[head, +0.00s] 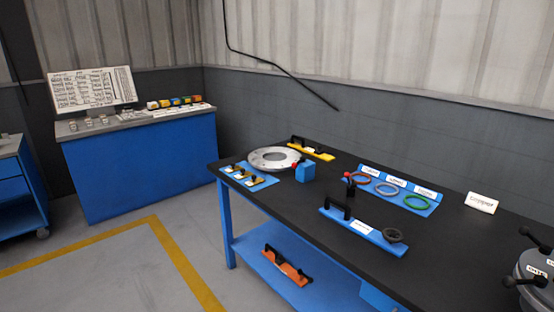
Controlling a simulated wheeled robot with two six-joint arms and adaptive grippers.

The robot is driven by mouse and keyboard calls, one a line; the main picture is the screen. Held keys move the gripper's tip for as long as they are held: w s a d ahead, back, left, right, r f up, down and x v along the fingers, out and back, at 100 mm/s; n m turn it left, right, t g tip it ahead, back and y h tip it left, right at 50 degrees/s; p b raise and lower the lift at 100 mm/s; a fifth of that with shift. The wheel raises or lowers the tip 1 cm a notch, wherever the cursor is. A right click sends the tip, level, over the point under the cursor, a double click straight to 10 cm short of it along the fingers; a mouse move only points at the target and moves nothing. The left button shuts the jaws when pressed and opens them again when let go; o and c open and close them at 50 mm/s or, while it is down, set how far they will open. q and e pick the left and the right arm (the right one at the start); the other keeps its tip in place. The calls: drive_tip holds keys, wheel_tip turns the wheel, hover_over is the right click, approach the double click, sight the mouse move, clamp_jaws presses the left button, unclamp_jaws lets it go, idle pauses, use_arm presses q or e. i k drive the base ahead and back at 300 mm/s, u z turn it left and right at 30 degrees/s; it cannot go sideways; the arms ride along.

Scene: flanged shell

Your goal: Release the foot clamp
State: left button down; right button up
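A grey metal flanged shell (536,283) stands at the right front end of the black-topped workbench (440,255), cut off by the picture's edge. Black knob handles (512,282) stick out from it, with small white labels nearby. I cannot tell which part, if any, is the foot clamp; the lower part of the shell is out of view. Neither of my grippers is in view in the head view.
On the bench lie a metal ring flange (273,159), a blue block (305,172), a blue tray with coloured rings (416,204), a blue tool holder (372,235), and a white label card (482,203). An orange tool (286,268) lies on the lower shelf. Floor at left is clear.

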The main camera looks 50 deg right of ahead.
sight(294, 165)
drive_tip(key=z, duration=0.35)
drive_tip(key=i, duration=0.95)
drive_tip(key=z, duration=1.55)
drive_tip(key=i, duration=0.85)
drive_tip(key=z, duration=0.8)
